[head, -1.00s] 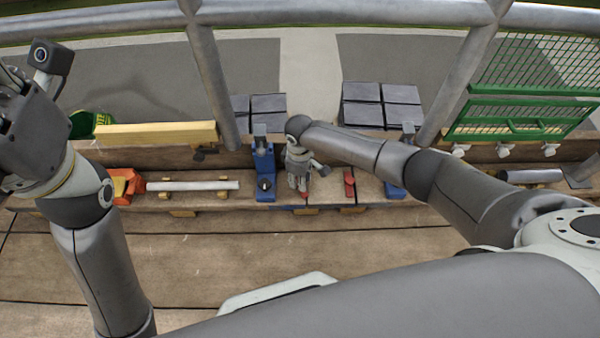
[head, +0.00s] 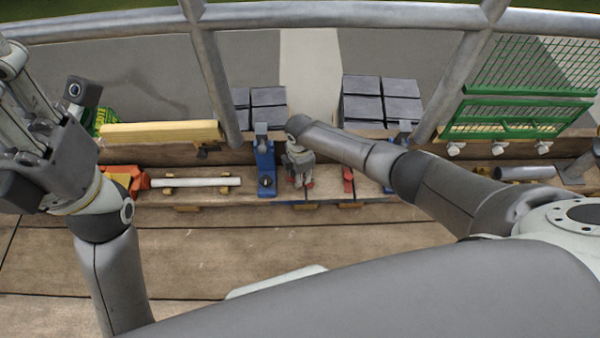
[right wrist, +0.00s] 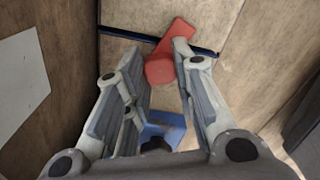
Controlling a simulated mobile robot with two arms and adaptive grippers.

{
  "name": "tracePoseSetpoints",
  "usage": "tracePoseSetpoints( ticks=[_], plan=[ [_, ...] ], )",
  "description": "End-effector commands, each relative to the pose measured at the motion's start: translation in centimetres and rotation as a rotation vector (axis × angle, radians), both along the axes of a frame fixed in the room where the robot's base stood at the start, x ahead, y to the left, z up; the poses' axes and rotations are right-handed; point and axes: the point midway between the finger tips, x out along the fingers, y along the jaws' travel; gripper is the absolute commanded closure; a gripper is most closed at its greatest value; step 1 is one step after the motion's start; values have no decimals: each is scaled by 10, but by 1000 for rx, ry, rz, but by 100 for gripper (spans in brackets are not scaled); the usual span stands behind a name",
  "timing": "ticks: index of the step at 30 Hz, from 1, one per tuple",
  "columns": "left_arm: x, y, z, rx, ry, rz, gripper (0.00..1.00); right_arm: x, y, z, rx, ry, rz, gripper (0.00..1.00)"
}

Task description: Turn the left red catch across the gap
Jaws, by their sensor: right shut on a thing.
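The left red catch (right wrist: 168,62) lies between the fingertips of my right gripper (right wrist: 160,62) in the right wrist view. The catch extends over the thin dark gap (right wrist: 125,35) between the wooden boards. My right gripper is shut on the catch; in the head view the gripper (head: 298,182) points down at the bench, with a little red (head: 310,183) beside it. A second red catch (head: 348,178) sits to its right. My left gripper (head: 28,125) is raised at the left edge, away from the catches, and its fingertips are partly out of frame.
A blue clamp-like fixture (head: 265,168) stands close left of my right gripper. Dark tiles (head: 380,98) are stacked behind the bench. A white bar (head: 203,182) lies to the left. A metal railing (head: 340,14) runs along the back.

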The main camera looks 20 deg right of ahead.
Motion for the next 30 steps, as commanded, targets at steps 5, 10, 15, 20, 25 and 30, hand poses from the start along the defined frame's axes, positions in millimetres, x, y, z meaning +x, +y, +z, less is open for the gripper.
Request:
tracePoseSetpoints(
  ticks=[5,10,15,20,25,30],
  plan=[
    [3,0,-3,2,15,0,60,-1,0,-1,1,2,141,99],
    [3,-1,-4,2,15,0,60,-1,0,-1,1,2,247,99],
    [3,0,-4,1,14,0,60,-1,0,-1,1,2,318,99],
    [3,0,-3,1,13,0,60,-1,0,-1,1,2,354,99],
    [2,0,-3,0,11,0,60,-1,1,-1,1,2,369,99],
    [1,0,-2,-1,9,1,60,-1,1,-1,1,2,370,99]
  ],
)
